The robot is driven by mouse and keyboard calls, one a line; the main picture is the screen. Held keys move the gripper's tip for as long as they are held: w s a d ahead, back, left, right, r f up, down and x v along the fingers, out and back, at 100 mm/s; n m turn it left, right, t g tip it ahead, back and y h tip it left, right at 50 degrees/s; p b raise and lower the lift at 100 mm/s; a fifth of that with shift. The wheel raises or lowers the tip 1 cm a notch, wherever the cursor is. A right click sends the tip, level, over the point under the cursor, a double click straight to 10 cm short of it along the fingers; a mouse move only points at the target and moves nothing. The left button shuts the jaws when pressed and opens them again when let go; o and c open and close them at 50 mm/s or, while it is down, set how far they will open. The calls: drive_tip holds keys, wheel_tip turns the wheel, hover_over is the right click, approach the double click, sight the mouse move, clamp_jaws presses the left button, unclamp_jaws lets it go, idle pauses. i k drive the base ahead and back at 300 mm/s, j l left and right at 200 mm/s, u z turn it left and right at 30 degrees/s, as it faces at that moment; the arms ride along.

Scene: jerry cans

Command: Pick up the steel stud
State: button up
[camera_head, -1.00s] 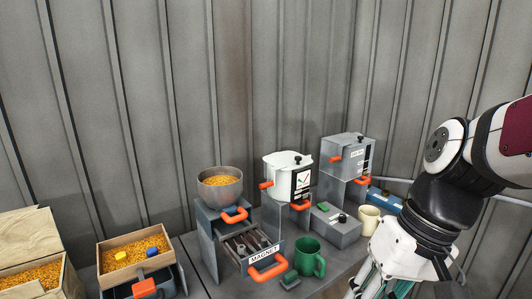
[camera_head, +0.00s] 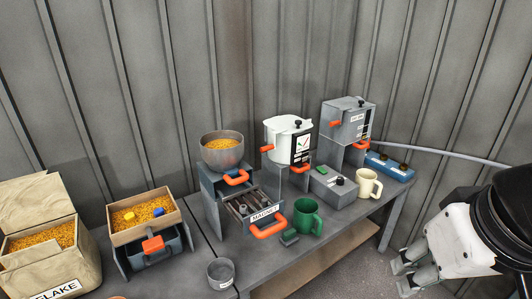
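I cannot make out the steel stud for certain. A pull-out tray labelled MAGNET (camera_head: 264,215) with an orange handle holds several dark bars (camera_head: 243,206), and small details among them are too small to tell. My gripper (camera_head: 402,277) is at the lower right, off the table's right end and far from the tray. Its fingertips appear apart with nothing between them.
A metal bowl of grains (camera_head: 222,150) sits above the tray. A green mug (camera_head: 307,218), cream mug (camera_head: 368,186), white pot (camera_head: 288,138) and grey box (camera_head: 348,119) stand to its right. A wooden tray of grains (camera_head: 143,217) and flake box (camera_head: 45,240) are left.

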sight(264, 201)
drive_tip(key=i+j+z, duration=0.3)
drive_tip(key=i+z, duration=0.2)
drive_tip(key=i+j+z, duration=0.45)
drive_tip(key=j, duration=0.15)
drive_tip(key=l, duration=0.15)
